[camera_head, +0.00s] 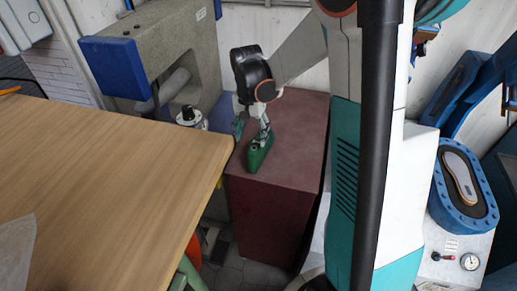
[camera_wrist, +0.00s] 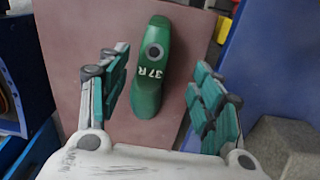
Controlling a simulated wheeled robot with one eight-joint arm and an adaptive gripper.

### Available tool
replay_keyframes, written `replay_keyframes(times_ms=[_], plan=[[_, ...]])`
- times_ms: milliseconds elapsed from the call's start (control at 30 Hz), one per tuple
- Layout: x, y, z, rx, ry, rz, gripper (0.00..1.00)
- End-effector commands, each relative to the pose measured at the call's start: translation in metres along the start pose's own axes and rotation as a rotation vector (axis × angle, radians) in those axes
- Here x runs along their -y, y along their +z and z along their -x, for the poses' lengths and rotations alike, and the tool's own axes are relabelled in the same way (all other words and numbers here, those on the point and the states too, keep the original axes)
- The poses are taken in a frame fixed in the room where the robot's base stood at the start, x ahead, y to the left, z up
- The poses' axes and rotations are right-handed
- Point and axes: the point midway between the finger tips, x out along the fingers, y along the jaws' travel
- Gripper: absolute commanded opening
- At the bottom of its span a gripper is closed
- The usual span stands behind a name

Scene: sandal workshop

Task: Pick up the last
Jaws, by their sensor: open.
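The last is a green shoe form (camera_head: 259,151) on top of a dark red block-shaped stand in the head view. In the wrist view the last (camera_wrist: 151,70) lies lengthwise, marked "37 R" in white, with a round grey hole in its top. My gripper (camera_head: 252,131) is above the last, pointing down. In the wrist view my gripper (camera_wrist: 160,95) is open, with one finger on each side of the last and a gap to both. Nothing is held.
The red stand (camera_head: 272,212) has bare top around the last. A wooden table (camera_head: 110,160) stands close at left. A grey machine with a blue block (camera_head: 114,67) is behind it. At right, a blue-rimmed press (camera_head: 436,199) holds a sole (camera_head: 461,178).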

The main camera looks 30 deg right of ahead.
Motion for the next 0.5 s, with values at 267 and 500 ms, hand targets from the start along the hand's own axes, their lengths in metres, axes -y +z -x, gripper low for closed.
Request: replay_keyframes(times_ms=[267, 500], plan=[[0.0, -0.001, -0.03, 0.0, 0.0, 0.001, 0.6], [-0.004, -0.006, -0.048, 0.0, 0.0, 0.0, 0.6]])
